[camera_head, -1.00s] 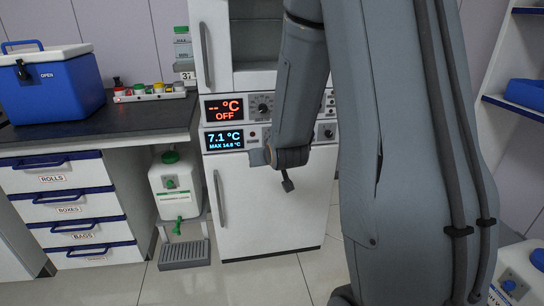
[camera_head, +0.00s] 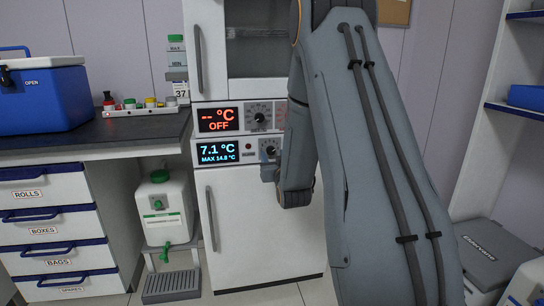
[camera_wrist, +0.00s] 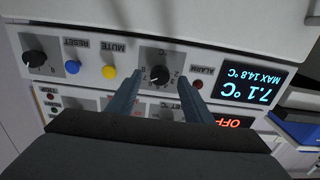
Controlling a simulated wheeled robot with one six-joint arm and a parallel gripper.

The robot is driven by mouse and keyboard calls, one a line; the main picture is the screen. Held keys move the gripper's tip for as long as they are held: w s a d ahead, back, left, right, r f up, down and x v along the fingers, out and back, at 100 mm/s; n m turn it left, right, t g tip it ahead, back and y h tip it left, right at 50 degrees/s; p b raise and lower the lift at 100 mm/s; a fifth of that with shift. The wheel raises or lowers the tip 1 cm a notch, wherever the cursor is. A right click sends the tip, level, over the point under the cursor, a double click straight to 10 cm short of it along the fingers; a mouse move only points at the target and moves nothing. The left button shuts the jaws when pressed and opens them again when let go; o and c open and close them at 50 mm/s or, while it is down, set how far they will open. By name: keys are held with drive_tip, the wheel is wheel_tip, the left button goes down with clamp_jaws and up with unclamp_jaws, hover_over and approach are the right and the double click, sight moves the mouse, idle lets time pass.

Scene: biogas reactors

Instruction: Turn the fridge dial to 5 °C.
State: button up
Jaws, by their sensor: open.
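The fridge display (camera_head: 217,152) reads 7.1 °C, MAX 14.8 °C; it shows upside down in the wrist view (camera_wrist: 252,90). The fridge dial (camera_wrist: 159,74) is a black knob on a light scale plate beside the ALARM lamp. Its pointer setting is too small to read surely. My gripper (camera_wrist: 160,80) is open, its two fingers reaching toward the panel on either side of the dial. I cannot tell whether they touch it. In the head view my gripper (camera_head: 268,170) is at the panel's right part, and my arm hides the panel further right.
Above is a second panel reading "-- °C OFF" (camera_head: 218,119) with its own knob (camera_head: 259,117). RESET (camera_wrist: 72,67) and MUTE (camera_wrist: 109,72) buttons and another black knob (camera_wrist: 35,58) are close by. A counter with a blue cooler (camera_head: 40,97) stands left.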

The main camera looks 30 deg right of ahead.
sight(271, 150)
drive_tip(key=shift+x, duration=1.45)
drive_tip(key=c, duration=1.1)
drive_tip(key=shift+o, duration=0.2)
drive_tip(key=shift+n, duration=0.3)
drive_tip(key=n, duration=0.5)
drive_tip(key=shift+n, duration=0.3)
drive_tip(key=n, duration=0.5)
drive_tip(key=shift+s+n, duration=0.1)
drive_tip(key=shift+n, duration=0.2)
